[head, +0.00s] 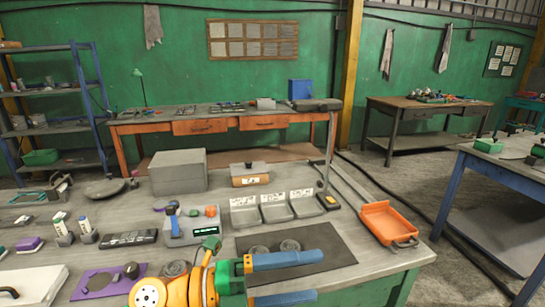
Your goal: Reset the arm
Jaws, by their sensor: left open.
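My left gripper (319,276) reaches in from the bottom, its orange and green wrist at the lower middle. Its two blue fingers point right and stand apart, with nothing between them. The fingers are over the front part of the grey workbench (390,268), near the dark mat (325,240). I cannot tell how high above the bench they are. My right gripper is not in view.
A grey device with coloured knobs (190,232) stands behind my left wrist. Three labelled bins (275,212) stand behind the mat, and an orange tray (385,222) lies to the right. A grey box (178,172) is farther back. The bench's left side is cluttered.

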